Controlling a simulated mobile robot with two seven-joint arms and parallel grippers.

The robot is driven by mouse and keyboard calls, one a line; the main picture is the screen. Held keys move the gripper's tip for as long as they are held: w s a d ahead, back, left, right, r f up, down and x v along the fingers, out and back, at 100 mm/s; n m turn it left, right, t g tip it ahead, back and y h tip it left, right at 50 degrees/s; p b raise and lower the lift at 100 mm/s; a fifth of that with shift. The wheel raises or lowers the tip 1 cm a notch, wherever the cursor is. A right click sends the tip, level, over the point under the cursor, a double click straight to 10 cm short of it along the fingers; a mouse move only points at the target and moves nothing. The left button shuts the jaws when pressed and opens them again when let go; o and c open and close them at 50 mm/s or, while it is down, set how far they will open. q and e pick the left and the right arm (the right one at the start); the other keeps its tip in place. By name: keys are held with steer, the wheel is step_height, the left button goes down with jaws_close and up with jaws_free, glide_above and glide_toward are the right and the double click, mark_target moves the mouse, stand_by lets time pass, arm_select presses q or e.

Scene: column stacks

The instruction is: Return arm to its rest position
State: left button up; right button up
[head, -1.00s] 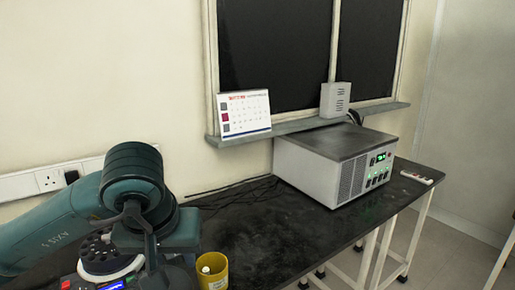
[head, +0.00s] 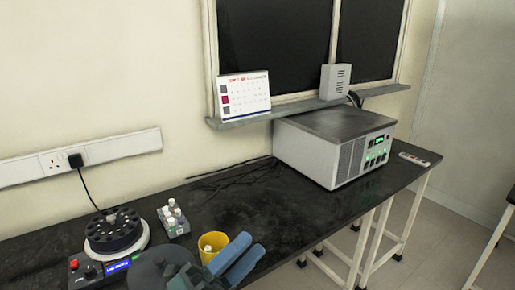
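My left gripper (head: 251,247) is low in the head view, in front of the bench, with the dark teal arm's end (head: 165,268) beside it at the bottom edge. Its two blue fingers point up and to the right, with a narrow gap between them and nothing seen in it. The fingers overlap the lower right of a yellow cup (head: 208,258) in the picture; I cannot tell whether they touch it. A white-capped item shows inside the cup. My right gripper is not in view.
A round black carousel device (head: 113,232) with a blue display stands at the left. A small rack of white-capped vials (head: 173,220) is beside it. A grey box instrument (head: 335,148) stands at the back right. The black bench (head: 290,215) is clear in the middle.

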arm_select(q)
steer(key=a+f+n+t+y, duration=0.1)
steer(key=a+f+n+y, duration=0.3)
steer(key=f+n+y, duration=0.45)
steer(key=a+f+n+t+y, duration=0.1)
steer(key=a+f+n+y, duration=0.4)
steer(key=f+n, duration=0.6)
steer(key=s+a+f+n+g+y, duration=0.3)
steer(key=s+f+n+g, duration=0.2)
steer(key=s+f+n, duration=0.3)
step_height(320, 180, down, 4)
steer(key=shift+s+r+p, duration=0.2)
steer(key=shift+s+p, duration=0.1)
steer(key=shift+s, duration=0.4)
steer(key=shift+a, duration=0.1)
